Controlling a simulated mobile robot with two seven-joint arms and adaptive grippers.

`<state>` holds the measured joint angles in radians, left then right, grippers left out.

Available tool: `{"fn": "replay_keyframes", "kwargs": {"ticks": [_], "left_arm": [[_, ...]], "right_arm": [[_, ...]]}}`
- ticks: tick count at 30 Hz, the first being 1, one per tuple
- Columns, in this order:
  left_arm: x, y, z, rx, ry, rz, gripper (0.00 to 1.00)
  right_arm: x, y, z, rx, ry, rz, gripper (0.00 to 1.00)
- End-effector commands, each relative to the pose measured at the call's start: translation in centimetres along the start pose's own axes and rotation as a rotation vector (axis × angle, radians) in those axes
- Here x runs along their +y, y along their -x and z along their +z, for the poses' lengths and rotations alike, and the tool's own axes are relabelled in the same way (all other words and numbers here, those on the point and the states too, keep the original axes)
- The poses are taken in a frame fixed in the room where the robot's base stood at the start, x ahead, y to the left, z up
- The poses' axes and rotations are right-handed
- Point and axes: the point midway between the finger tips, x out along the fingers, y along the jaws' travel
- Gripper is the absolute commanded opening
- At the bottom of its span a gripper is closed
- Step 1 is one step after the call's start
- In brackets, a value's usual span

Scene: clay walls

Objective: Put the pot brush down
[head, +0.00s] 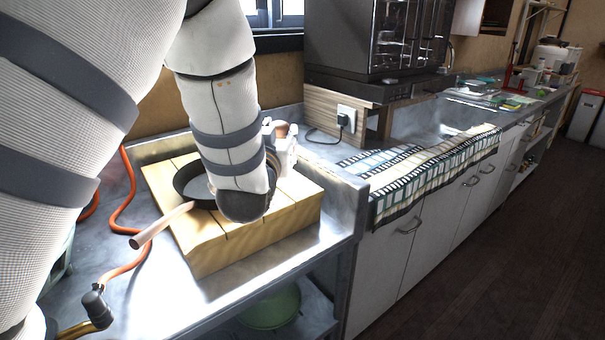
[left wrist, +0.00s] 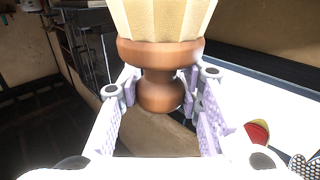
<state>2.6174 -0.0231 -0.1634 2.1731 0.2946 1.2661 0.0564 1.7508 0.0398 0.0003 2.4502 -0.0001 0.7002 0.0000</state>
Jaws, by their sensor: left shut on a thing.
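The pot brush (left wrist: 163,52) has a turned brown wooden handle and a pale cream bristle head, cut off by the top edge of the left wrist view. My left gripper (left wrist: 163,88) is shut around the knob and neck of the handle, with a finger on each side. In the head view, my left gripper (head: 286,148) shows partly beyond my forearm, above the right back part of a wooden block. A small brown part of the brush (head: 281,130) shows beside it. Most of the brush is hidden there. My right gripper is in neither view.
A dark pan (head: 183,184) with a wooden handle sits on the wooden block (head: 240,235), partly behind my forearm. An orange hose (head: 128,215) runs along the metal counter at left. A striped cloth (head: 430,170) covers the counter at right. A raised metal edge separates them.

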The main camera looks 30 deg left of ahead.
Motion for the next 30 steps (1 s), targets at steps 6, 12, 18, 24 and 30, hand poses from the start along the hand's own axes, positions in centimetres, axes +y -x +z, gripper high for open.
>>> {"fn": "replay_keyframes", "kwargs": {"ticks": [6,12,18,24,30], "left_arm": [[0.6,-5.7,6.0,-0.02,-0.009,0.0,0.0],[0.8,-7.4,7.3,-0.011,-0.005,0.001,0.0],[0.7,-8.1,10.7,-0.015,-0.006,0.0,0.0],[0.8,-8.0,10.7,-0.005,-0.002,0.001,0.0],[0.8,-8.0,11.2,-0.007,-0.003,0.001,0.0]], "right_arm": [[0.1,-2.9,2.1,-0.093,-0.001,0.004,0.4],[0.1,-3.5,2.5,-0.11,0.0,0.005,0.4],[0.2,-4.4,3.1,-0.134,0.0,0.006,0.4],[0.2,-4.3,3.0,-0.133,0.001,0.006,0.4],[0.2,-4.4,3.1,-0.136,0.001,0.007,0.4]]}}
